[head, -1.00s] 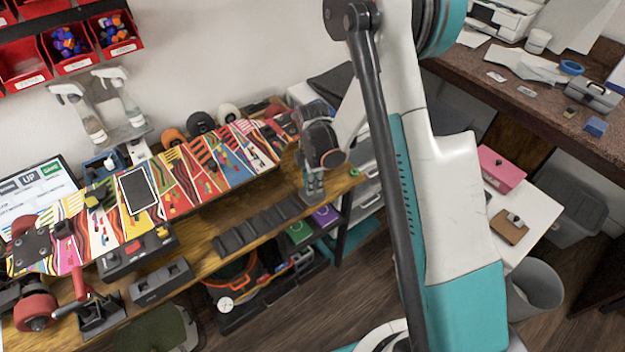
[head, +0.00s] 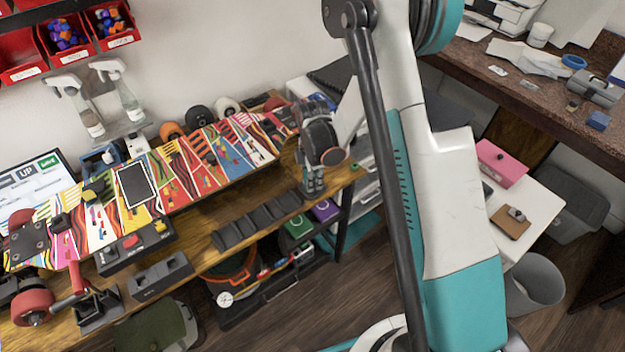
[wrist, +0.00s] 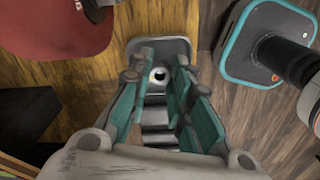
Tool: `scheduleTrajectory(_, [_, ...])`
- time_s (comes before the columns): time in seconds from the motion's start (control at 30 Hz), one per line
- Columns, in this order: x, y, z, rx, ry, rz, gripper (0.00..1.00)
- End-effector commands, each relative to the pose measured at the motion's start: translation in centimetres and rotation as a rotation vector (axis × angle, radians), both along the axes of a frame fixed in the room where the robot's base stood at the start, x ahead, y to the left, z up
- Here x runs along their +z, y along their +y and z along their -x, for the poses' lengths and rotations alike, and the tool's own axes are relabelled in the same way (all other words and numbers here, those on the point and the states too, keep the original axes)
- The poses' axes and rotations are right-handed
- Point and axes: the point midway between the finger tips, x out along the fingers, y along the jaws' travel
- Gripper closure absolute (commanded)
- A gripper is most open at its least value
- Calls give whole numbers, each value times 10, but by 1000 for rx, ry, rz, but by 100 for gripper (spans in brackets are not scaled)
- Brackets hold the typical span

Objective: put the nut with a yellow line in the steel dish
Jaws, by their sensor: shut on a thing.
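My gripper (wrist: 160,88) has teal-lined fingers and points down at the right end of the workbench; it also shows in the head view (head: 313,183). A small pale ring-shaped nut (wrist: 159,74) with a dark hole is between the fingertips, and the gripper is shut on it. I cannot make out a yellow line on it at this size. Below and behind the fingers is a dark rack with several slots (wrist: 155,115), which lies along the bench front in the head view (head: 258,222). I cannot clearly identify the steel dish in either view.
The wooden bench (head: 205,240) carries a colourful skateboard deck (head: 205,160) behind the rack. Green and purple bins (head: 299,227) sit under it. On the right are a white surface with a pink box (head: 502,162) and a darker desk (head: 560,115).

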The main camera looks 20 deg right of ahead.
Motion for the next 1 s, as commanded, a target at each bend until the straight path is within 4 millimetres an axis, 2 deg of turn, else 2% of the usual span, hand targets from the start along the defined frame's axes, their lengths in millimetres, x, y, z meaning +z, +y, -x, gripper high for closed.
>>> scheduleTrajectory(1.0, [-10, 0, 0, 0, 0, 0, 100])
